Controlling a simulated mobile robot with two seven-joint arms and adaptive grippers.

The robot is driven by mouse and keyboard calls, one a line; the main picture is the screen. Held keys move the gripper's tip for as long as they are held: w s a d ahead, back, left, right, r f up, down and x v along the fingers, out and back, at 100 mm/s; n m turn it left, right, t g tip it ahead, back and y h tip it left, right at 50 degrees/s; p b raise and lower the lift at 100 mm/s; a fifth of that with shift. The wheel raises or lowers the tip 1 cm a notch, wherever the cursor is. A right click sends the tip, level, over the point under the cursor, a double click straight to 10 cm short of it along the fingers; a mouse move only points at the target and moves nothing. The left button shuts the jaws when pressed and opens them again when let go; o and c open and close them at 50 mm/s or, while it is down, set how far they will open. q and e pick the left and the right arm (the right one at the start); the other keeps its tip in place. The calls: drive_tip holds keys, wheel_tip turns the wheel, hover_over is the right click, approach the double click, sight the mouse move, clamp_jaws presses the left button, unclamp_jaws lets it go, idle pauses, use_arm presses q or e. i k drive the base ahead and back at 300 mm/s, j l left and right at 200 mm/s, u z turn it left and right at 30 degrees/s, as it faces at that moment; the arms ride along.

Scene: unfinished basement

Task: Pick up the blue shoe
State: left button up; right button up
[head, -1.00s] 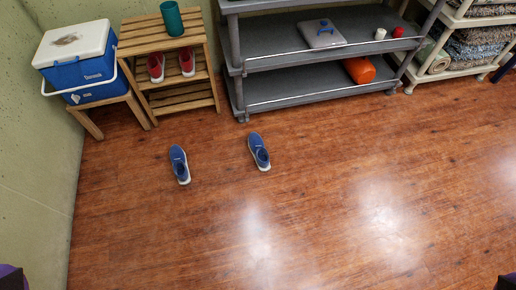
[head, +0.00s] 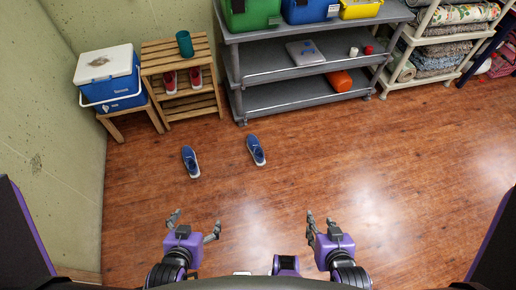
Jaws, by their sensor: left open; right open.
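Two blue shoes with white soles lie apart on the wooden floor in the head view. The left blue shoe (head: 191,161) and the right blue shoe (head: 256,150) both stand in front of the shelves. My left gripper (head: 193,223) is open and empty, nearer to me than the left shoe. My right gripper (head: 320,219) is open and empty, nearer to me and to the right of the right shoe. Neither gripper touches a shoe.
A small wooden rack (head: 184,66) holds red shoes (head: 183,79) and a green cup (head: 185,43). A blue and white cooler (head: 110,78) sits on a stool beside it. A grey shelf unit (head: 268,80) stands behind the shoes. The floor (head: 380,170) at right is clear.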

sight(256, 148)
drive_tip(key=i+l+z, duration=0.25)
drive_tip(key=i, duration=0.55)
drive_tip(key=i+j+z, duration=0.25)
drive_tip(key=i, duration=0.5)
drive_tip(key=l, duration=0.15)
